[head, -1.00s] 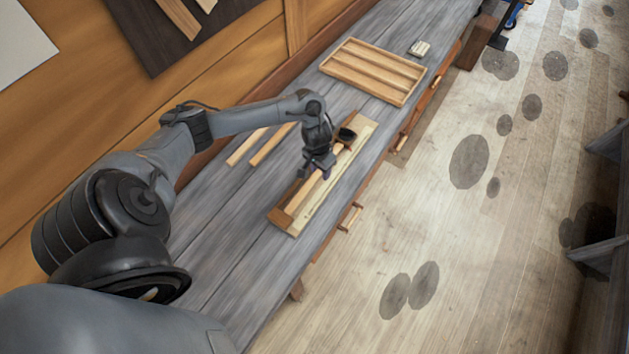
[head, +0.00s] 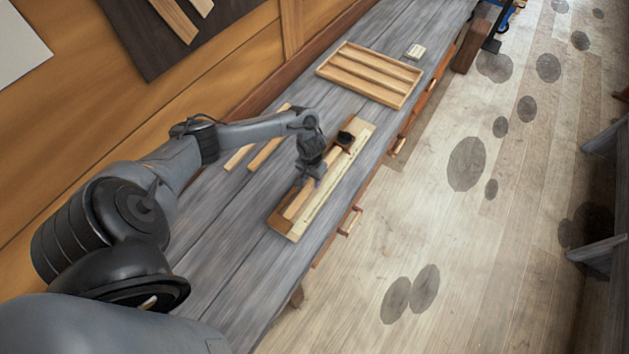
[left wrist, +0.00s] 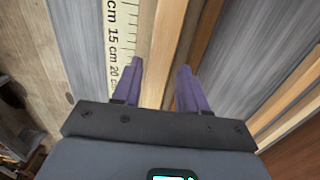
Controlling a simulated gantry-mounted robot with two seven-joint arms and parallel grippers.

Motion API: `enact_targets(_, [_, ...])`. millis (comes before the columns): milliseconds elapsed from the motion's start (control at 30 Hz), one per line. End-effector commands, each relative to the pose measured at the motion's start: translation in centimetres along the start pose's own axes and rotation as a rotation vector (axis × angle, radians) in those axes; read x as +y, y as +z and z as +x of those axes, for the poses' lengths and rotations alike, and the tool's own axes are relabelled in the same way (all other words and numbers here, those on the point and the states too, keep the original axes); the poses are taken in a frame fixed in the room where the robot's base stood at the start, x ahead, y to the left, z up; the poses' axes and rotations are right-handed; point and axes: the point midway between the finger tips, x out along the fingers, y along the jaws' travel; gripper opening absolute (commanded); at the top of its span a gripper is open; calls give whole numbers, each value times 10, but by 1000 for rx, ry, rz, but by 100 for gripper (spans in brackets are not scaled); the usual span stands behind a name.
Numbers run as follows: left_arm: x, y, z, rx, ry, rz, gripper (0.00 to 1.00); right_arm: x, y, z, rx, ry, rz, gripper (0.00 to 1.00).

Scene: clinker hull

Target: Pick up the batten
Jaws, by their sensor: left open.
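A pale wooden batten (head: 296,206) lies lengthwise on a measuring board (head: 293,236) on the grey bench. My left gripper (head: 309,180) is over the middle of the batten, pointing down. In the left wrist view its two purple fingers (left wrist: 160,78) are open, with the batten (left wrist: 168,45) running between them. A printed centimetre scale (left wrist: 120,35) runs along the board outside one finger. I cannot tell whether the fingers touch the batten. My right gripper is not in view.
Two loose wooden strips (head: 266,152) lie on the bench left of the board. A small black object (head: 346,137) sits at the board's far end. A compartmented wooden tray (head: 370,73) and a small pale block (head: 415,51) are farther back. The bench's near part is clear.

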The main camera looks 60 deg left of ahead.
Motion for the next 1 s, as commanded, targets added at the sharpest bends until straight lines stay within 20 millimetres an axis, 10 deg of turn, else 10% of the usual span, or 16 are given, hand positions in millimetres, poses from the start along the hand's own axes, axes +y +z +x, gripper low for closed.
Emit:
enact_targets(433, [0,0,19,2,0,1,43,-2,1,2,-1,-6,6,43])
enact_targets(733, [0,0,19,1,0,0,0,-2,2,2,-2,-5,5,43])
enact_targets(1000, [0,0,18,2,0,0,0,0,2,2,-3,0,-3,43])
